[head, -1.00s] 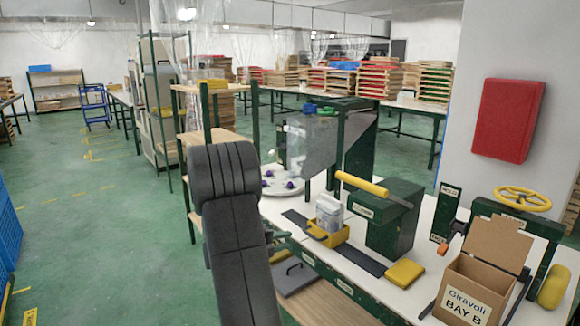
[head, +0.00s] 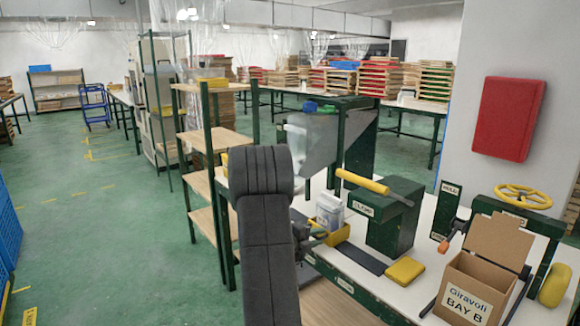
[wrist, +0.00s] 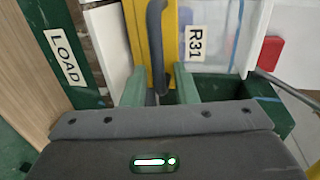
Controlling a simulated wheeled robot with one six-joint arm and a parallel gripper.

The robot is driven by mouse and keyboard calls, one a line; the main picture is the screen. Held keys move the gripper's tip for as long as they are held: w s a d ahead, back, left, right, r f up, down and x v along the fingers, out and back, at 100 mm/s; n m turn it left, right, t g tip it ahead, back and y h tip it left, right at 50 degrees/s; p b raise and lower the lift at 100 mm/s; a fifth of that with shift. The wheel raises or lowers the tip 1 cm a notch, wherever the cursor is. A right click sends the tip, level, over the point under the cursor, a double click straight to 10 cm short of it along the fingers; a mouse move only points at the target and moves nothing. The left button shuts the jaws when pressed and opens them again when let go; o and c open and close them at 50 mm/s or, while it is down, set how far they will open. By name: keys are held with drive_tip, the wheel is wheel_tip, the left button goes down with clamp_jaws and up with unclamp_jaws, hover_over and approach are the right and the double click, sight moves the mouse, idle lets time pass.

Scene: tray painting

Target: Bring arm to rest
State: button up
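My arm (head: 267,235) stands dark and upright in the middle of the head view. My gripper (wrist: 161,92) shows in the wrist view with two green fingers apart and a gap between them. In the head view it is mostly hidden behind my arm. A dark grey handle (wrist: 155,40) on a yellow holder (wrist: 136,22) lies beyond and between the fingers; I see no finger closed on it. A white container labelled R31 (wrist: 215,50) is beside it. In the head view the white container (head: 329,210) sits at the yellow holder (head: 339,236), partly covered by my arm.
The white bench (head: 432,262) carries a green clamp box (head: 392,222), a yellow block (head: 404,271) and an open carton labelled BAY B (head: 474,287). A yellow handwheel (head: 523,197) stands behind the carton. A wooden shelf rack (head: 212,185) is left of my arm.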

drive_tip(key=s+d, duration=0.2)
drive_tip(key=s, duration=0.1)
drive_tip(key=s+d, duration=0.3)
drive_tip(key=s, duration=0.1)
drive_tip(key=s+d, duration=0.3)
drive_tip(key=s, duration=0.1)
drive_tip(key=shift+d+b, duration=0.15)
drive_tip(key=shift+b, duration=0.25)
drive_tip(key=s+a+r+n+p, duration=0.1)
drive_tip(key=s+a+r, duration=0.3)
drive_tip(key=s+a, duration=0.3)
drive_tip(key=a, duration=0.4)
drive_tip(key=shift+s+t+y, duration=0.15)
drive_tip(key=shift+t+y, duration=0.25)
drive_tip(key=shift+a+f, duration=0.1)
